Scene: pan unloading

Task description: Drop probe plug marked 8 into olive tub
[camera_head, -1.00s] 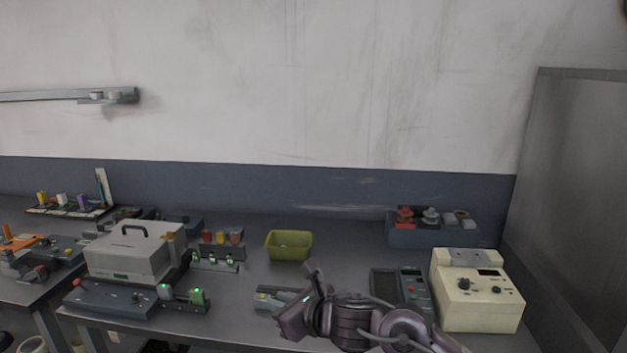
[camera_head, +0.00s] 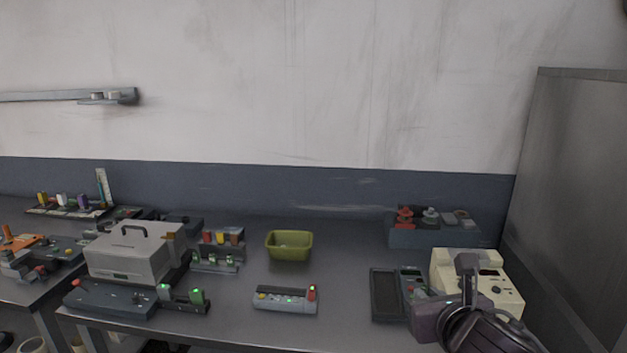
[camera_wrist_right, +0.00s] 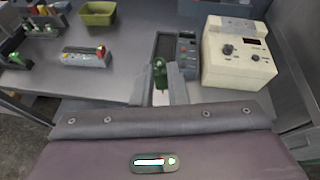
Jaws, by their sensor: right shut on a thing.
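The olive tub (camera_head: 289,254) stands upright on the bench, behind the small grey button box. It also shows at the upper left in the right wrist view (camera_wrist_right: 98,18). My right gripper (camera_head: 466,272) is at the right, in front of the cream instrument. In the right wrist view its fingers (camera_wrist_right: 160,88) are shut on a dark green plug (camera_wrist_right: 159,70), held upright above the bench. No number is readable on the plug. The gripper is well to the right of the tub and apart from it. My left gripper is not in view.
The grey button box (camera_head: 286,300) has a red-topped plug at its right end. A blue-grey bin (camera_head: 430,237) is behind. Bench between tub and meter is clear.

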